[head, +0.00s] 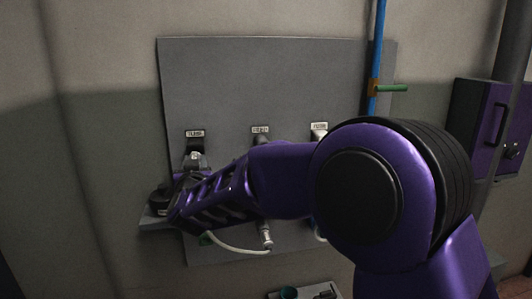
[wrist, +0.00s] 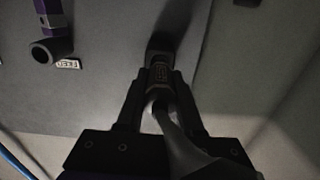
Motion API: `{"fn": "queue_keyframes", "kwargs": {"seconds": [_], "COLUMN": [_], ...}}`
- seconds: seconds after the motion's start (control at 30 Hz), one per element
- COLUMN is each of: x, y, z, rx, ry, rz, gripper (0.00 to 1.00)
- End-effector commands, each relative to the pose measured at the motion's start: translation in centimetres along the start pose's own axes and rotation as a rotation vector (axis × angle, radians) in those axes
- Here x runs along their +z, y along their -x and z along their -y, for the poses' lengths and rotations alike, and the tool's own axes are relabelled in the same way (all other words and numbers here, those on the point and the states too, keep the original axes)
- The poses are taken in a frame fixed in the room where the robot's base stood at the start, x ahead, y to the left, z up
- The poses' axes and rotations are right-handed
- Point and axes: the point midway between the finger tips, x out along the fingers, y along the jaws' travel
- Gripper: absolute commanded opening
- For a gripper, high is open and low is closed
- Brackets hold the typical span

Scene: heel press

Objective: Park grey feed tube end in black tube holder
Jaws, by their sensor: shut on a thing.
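My gripper (wrist: 157,80) is shut on the grey feed tube (wrist: 188,148) near its end. The tube runs from the lower right of the wrist view up between the fingers. A small label and a dark fitting, seemingly the black tube holder (wrist: 158,50), show at the fingertips. In the head view, the black holder (head: 195,145) is under the left label, with my gripper (head: 196,161) at it. I cannot tell whether the tube end is seated or only in front. The pale tube (head: 238,249) loops from below my wrist to a fitting (head: 267,238) on the panel.
The grey panel (head: 260,80) carries two more labelled fittings right of the holder, the middle one (head: 261,133) marked FEED. A blue pipe (head: 378,50) with a green lever (head: 392,88) runs down its right side. A purple cabinet (head: 492,125) is far right.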

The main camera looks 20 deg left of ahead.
Motion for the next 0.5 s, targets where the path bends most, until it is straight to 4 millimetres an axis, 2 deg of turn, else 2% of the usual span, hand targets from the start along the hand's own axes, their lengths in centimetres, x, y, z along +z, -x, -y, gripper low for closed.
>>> {"fn": "queue_keyframes", "kwargs": {"seconds": [0.5], "x": [-0.05], "y": [-1.02], "z": [-0.04], "rx": [0.001], "ry": [0.0], "rz": [0.0], "gripper": [0.0]}}
